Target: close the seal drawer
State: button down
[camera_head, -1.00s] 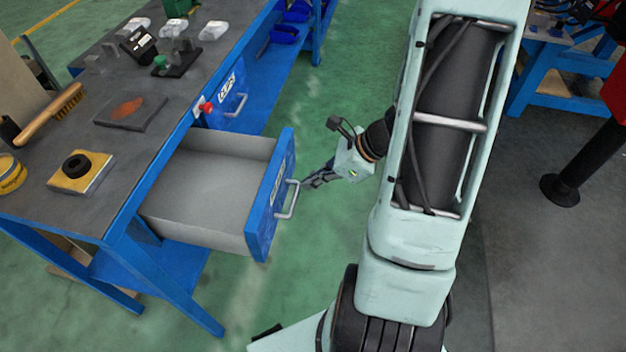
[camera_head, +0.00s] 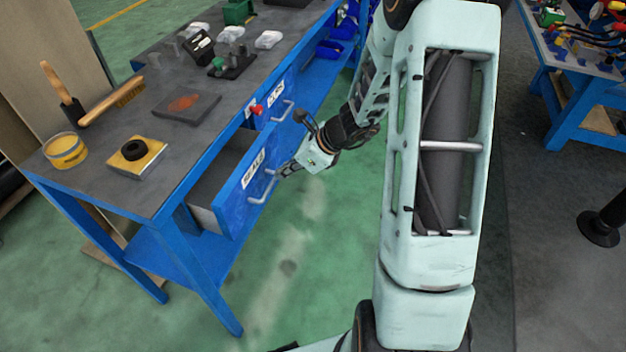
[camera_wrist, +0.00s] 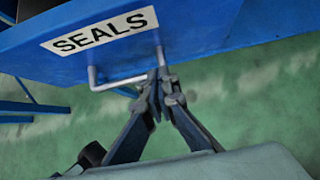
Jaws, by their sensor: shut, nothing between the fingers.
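The seal drawer (camera_head: 247,183) has a blue front with a "SEALS" label and a pale bar handle (camera_head: 264,187). It stands partly open from the blue workbench, and its grey inside shows. In the wrist view the drawer front (camera_wrist: 200,30) fills the top, with the handle (camera_wrist: 122,80) below the label. My gripper (camera_head: 281,172) is shut and empty at the drawer front, by the handle. In the wrist view its fingertips (camera_wrist: 158,77) are together at the right end of the handle. Whether they touch the front or the handle I cannot tell for certain.
A second drawer with a red knob (camera_head: 257,110) sits farther back. Green floor lies open before the bench.

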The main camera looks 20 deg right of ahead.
aim_at(263, 160)
jog(key=w+a, duration=0.1)
jog(key=a, duration=0.1)
jog(key=w+a, duration=0.3)
jog(key=a, duration=0.1)
jog(key=shift+w, duration=0.25)
